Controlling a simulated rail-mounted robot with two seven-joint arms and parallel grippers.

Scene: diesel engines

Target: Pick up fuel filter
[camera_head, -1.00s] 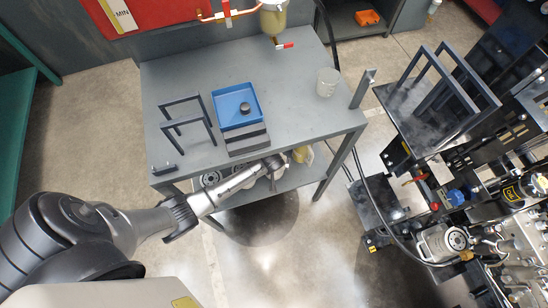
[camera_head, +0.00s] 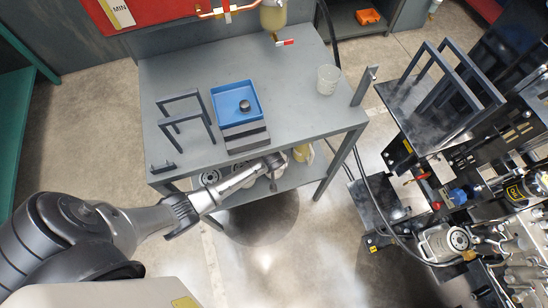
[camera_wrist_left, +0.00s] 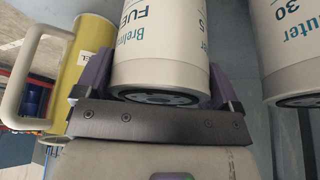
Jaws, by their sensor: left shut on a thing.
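The fuel filter (camera_wrist_left: 160,45) is a white cylinder with blue "FUEL" lettering and a dark lower rim. In the left wrist view it fills the space between the purple finger pads of my left gripper (camera_wrist_left: 158,82), which is shut on it. Its upper part runs out of the picture. In the head view my left gripper (camera_head: 274,162) reaches in at the front edge of the workbench, over the lower shelf. The filter in its grasp cannot be made out clearly there. My right gripper is in neither view.
A second white filter (camera_wrist_left: 292,50) stands close right of the held one. A yellow jug (camera_wrist_left: 84,65) with a pale handle is close on the left. The workbench (camera_head: 290,100) holds a blue tray (camera_head: 236,92) and a clear beaker (camera_head: 327,80). The engine (camera_head: 470,205) stands at right.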

